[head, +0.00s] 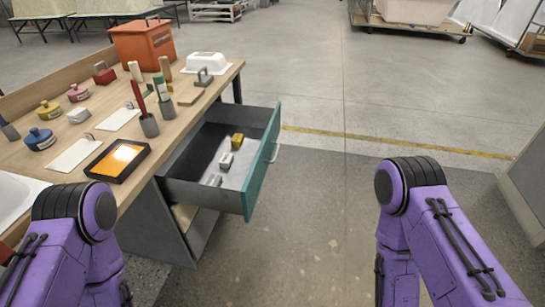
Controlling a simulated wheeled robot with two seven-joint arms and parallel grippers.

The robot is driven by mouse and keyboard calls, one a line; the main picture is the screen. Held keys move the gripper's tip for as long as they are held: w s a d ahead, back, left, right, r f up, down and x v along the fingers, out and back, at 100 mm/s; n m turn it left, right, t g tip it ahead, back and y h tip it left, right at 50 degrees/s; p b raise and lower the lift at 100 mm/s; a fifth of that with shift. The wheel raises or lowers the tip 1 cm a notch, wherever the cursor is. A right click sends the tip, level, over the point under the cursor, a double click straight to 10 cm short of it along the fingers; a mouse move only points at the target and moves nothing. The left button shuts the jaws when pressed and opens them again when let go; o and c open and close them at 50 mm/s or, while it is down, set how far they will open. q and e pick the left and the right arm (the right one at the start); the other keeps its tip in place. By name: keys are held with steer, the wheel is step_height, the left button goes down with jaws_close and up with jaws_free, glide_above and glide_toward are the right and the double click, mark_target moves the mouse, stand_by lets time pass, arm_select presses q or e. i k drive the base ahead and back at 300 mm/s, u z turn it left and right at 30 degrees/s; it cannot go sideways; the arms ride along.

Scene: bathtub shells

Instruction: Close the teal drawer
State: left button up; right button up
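The teal drawer (264,164) is pulled open from the grey cabinet under the wooden workbench (212,88). Its teal front faces right and carries a pale handle (276,150). Inside the drawer lie a yellow block (237,140) and two grey-white blocks (226,160). My two purple arms show at the lower left and lower right. Neither gripper is in the picture. The right arm is across open floor from the drawer front, and the left arm is in front of the bench's near end.
The bench holds an orange box (143,45), a black-framed tray (118,161), several coloured weights, cards and upright tools. Clear floor lies right of the drawer. A grey panel (526,185) stands at the far right. Carts and tables stand at the back.

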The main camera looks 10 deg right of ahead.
mark_target(183, 178)
steer(key=z, duration=0.2)
steer(key=i, duration=1.3)
steer(key=u, duration=0.1)
steer(key=k, duration=0.5)
steer(key=u, duration=1.6)
steer(key=k, duration=0.65)
steer(key=z, duration=1)
steer(key=i, duration=1)
